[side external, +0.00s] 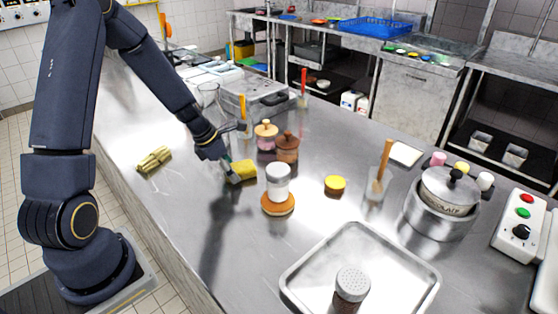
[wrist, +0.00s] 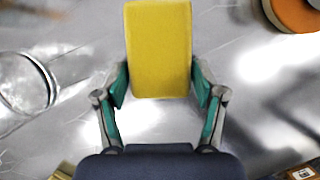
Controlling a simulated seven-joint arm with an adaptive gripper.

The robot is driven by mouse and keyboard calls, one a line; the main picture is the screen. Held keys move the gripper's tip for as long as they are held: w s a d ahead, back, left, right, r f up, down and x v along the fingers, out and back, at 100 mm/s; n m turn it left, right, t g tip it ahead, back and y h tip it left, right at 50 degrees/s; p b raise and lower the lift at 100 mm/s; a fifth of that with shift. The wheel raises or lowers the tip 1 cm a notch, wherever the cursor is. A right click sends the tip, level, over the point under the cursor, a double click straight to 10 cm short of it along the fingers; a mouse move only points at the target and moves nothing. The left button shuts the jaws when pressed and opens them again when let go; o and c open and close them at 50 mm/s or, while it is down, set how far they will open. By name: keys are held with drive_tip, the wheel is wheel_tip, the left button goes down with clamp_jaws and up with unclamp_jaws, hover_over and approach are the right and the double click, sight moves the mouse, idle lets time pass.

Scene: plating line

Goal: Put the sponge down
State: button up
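The yellow sponge (side external: 243,170) is at the middle left of the steel counter in the side external view. In the wrist view the sponge (wrist: 160,48) lies between the two teal-padded fingers and extends beyond their tips. My gripper (wrist: 159,88) has a pad against each side edge of the sponge. In the side external view my gripper (side external: 231,173) points down beside the sponge and partly hides its left end. The sponge is at or just above the counter; I cannot tell whether it touches.
A white jar on an orange-brown round base (side external: 278,203) stands close right of the sponge. Two wooden-lidded pots (side external: 287,149) stand behind it. A tan bundle (side external: 153,160) lies left. A metal tray (side external: 400,262) and shaker (side external: 350,290) are in front. Counter before the sponge is clear.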

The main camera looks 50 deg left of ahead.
drive_tip(key=shift+o, duration=1.2)
drive_tip(key=v, duration=1.2)
drive_tip(key=s+d+r+m+y, duration=0.1)
drive_tip(key=s+d+r+m, duration=0.5)
drive_tip(key=m, duration=0.9)
drive_tip(key=s+d+r+m+t, duration=0.1)
drive_tip(key=s+d+r+m, duration=0.5)
drive_tip(key=m, duration=1)
drive_tip(key=s+d, duration=0.2)
drive_tip(key=d, duration=0.1)
drive_tip(key=shift+d+r+y, duration=0.15)
drive_tip(key=shift+r+y, duration=0.15)
drive_tip(key=shift+y, duration=0.1)
